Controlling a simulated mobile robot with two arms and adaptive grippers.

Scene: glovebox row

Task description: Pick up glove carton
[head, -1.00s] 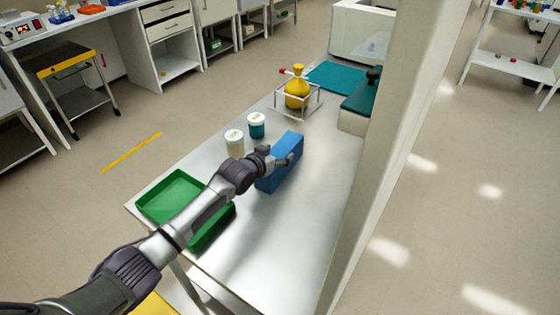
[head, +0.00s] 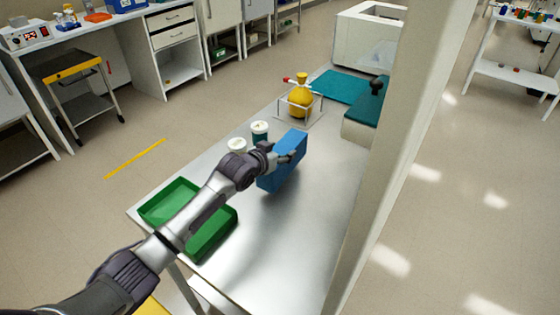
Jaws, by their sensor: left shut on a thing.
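The glove carton (head: 279,174) is a blue upright box over the middle of the metal table. My left gripper (head: 287,156) is shut on its upper part and hides some of its near left side. The carton looks slightly tilted. I cannot tell for sure whether its bottom is clear of the table. My right gripper is not in view.
A green tray (head: 168,203) lies at the table's near left, partly behind my arm. Two white-lidded jars (head: 260,131) stand just behind the gripper. A yellow flask (head: 300,101) sits in a wire stand farther back. A pale post (head: 398,130) rises along the right. The table's (head: 290,235) near right is clear.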

